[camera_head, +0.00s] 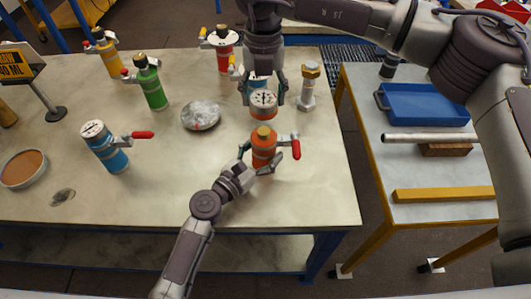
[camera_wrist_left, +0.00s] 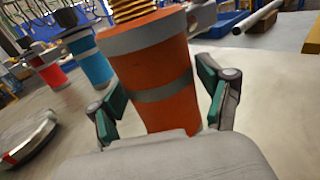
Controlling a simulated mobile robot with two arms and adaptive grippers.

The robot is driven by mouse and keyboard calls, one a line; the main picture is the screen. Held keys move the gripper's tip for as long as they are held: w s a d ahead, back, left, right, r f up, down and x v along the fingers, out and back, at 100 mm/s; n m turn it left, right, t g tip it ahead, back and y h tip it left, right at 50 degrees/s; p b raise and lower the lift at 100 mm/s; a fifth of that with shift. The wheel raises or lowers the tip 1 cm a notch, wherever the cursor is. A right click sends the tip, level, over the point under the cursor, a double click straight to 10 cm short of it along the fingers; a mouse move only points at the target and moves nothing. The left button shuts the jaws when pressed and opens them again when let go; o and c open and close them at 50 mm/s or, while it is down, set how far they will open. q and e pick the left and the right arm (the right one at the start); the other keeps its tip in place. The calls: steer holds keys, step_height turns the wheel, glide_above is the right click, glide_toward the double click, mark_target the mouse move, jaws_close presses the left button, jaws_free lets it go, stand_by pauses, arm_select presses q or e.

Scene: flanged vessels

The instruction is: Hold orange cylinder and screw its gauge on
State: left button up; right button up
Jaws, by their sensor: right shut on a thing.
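The orange cylinder (camera_head: 264,150) stands upright near the table's right front, with a brass threaded top (camera_head: 264,133) and a red-handled valve on its right. In the left wrist view the cylinder (camera_wrist_left: 158,85) fills the middle, with a grey band. My left gripper (camera_head: 268,164) is open, with one finger on each side of the cylinder. Its green pads look slightly apart from the body. My right gripper (camera_head: 264,92) comes from above and is shut on the gauge (camera_head: 263,99), which has a white dial and orange body. The gauge is behind the cylinder's top in the picture, apart from it.
A blue vessel with gauge (camera_head: 110,152), green (camera_head: 152,88), yellow (camera_head: 106,58) and red (camera_head: 222,55) vessels stand around. A metal disc (camera_head: 201,115) lies left of the cylinder. A brass-topped fitting (camera_head: 309,88) stands close right of my right gripper. The front table is clear.

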arm_select(q)
steer(key=c, duration=1.2)
steer(key=shift+c, duration=0.2)
arm_select(e)
glide_above(264, 128)
steer(key=shift+f, duration=2.5)
steer(key=shift+a+f, duration=0.1)
steer(key=shift+f, duration=0.8)
arm_select(q)
jaws_close()
arm_select(e)
steer(key=shift+f, duration=0.55)
